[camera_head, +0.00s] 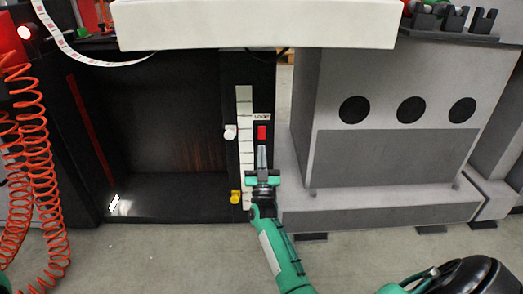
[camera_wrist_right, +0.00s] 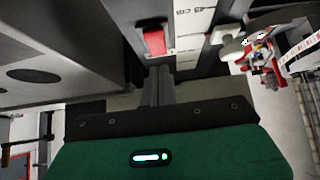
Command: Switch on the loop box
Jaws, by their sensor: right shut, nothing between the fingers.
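The loop box is a narrow dark upright panel with a small "LOOP" label (camera_head: 262,117) and a red switch (camera_head: 262,132) below it. In the right wrist view the red switch (camera_wrist_right: 154,41) sits just beyond the fingertips. My right gripper (camera_head: 262,150) is shut and empty, its fingertips just below the red switch. In the right wrist view the gripper (camera_wrist_right: 160,72) points at the switch's lower end. I cannot tell whether they touch. My left gripper is not in view.
A white knob (camera_head: 230,132) and a yellow knob (camera_head: 235,197) sit left of the switch. A grey cabinet (camera_head: 400,155) stands close on the right. A white beam (camera_head: 255,24) crosses above. Coiled orange hoses (camera_head: 40,180) hang at the left.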

